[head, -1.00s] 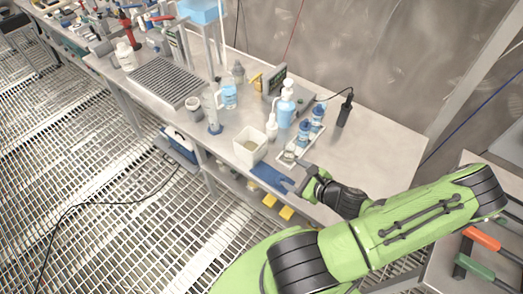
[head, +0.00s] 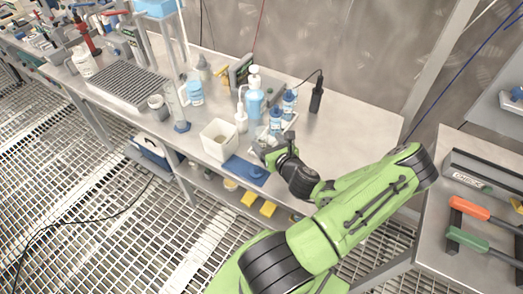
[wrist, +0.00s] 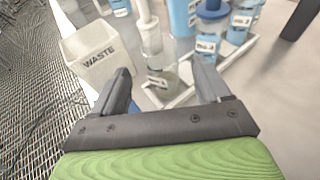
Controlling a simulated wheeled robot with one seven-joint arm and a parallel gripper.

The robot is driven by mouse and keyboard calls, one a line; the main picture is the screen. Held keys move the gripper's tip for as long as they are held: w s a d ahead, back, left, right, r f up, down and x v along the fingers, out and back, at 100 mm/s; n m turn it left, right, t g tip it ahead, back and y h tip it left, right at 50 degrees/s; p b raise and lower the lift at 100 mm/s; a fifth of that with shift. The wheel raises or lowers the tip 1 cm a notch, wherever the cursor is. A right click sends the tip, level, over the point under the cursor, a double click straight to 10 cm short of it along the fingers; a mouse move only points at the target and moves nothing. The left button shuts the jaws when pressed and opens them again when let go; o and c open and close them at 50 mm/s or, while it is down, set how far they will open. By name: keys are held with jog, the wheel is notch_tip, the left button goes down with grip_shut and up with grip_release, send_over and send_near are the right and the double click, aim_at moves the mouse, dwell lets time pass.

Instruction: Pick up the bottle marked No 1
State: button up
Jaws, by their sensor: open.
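A small clear, uncapped-looking bottle (wrist: 162,80) with a pale label stands at the near end of a white tray (wrist: 228,64). Its label is too blurred to read surely. Two blue-capped bottles stand behind it: one marked No 2 (wrist: 207,38) and one that seems marked No 3 (wrist: 241,22). My gripper (wrist: 162,78) is open, its fingers left and right of the small bottle in the wrist view. The bottle appears beyond and between the fingertips, with no clear contact. In the head view my gripper (head: 270,152) largely hides it.
A white WASTE bin (wrist: 93,55) stands close left of my gripper. A white dropper bottle (wrist: 151,36) and a blue pump bottle (head: 254,100) stand behind. A blue mat (head: 240,168) lies at the front edge. The bench right of the tray is mostly clear.

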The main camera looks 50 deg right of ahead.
aim_at(259, 133)
jog(key=x, duration=0.7)
jog(key=shift+w+d+f+p, duration=0.2)
jog(key=shift+d+f+p, duration=0.05)
jog(key=shift+p, duration=0.05)
jog(key=c, duration=1.1)
